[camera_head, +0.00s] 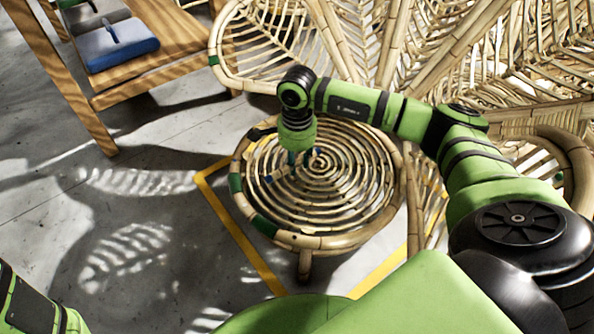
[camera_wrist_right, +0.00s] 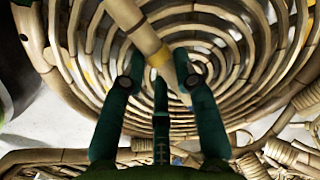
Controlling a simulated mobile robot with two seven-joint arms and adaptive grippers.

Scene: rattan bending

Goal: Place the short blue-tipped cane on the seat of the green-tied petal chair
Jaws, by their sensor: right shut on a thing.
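The petal chair's round spiral rattan seat (camera_head: 340,205) is in the middle of the head view, with green ties on its rim. My right gripper (camera_head: 300,163) points down over the back left part of the seat. It is shut on the short blue-tipped cane (camera_wrist_right: 146,38), with fingers on both sides of it in the right wrist view (camera_wrist_right: 158,75). One blue tip (camera_wrist_right: 183,98) shows beyond the fingers. The cane lies over the seat rings; I cannot tell whether it touches them. In the head view the gripper mostly hides it. My left gripper is out of view.
The woven chair back (camera_head: 400,40) rises behind the seat. A wooden table (camera_head: 150,75) with a blue-and-grey pad (camera_head: 115,45) stands at the upper left. Yellow floor lines (camera_head: 240,235) frame the chair. The grey floor (camera_head: 60,215) to the left is clear.

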